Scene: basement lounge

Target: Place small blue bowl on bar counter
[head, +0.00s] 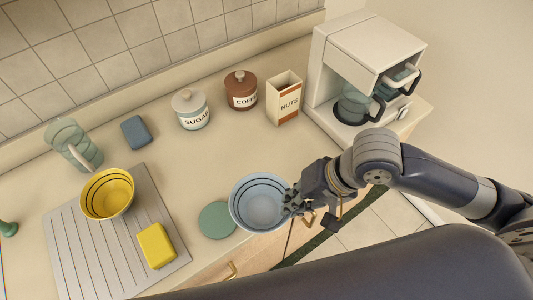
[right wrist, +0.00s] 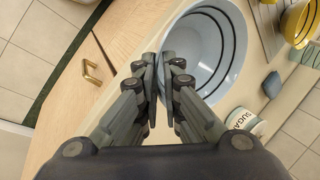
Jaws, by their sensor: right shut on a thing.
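The small blue bowl (head: 256,205) is light blue with dark rings inside and is upright, at the front edge of the beige bar counter (head: 215,155). I cannot tell whether its base touches the counter. My right gripper (head: 291,203) reaches it from the right and is shut on its near rim. In the right wrist view the fingers (right wrist: 160,75) pinch the wall of the bowl (right wrist: 200,48). My left gripper is not in view.
A green disc (head: 216,220) lies just left of the bowl. A drainboard (head: 85,250) holds a yellow bowl (head: 108,195) and yellow sponge (head: 157,246). Sugar jar (head: 191,110), coffee jar (head: 241,91), nuts box (head: 284,98) and coffee maker (head: 350,65) stand behind. The counter's middle is clear.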

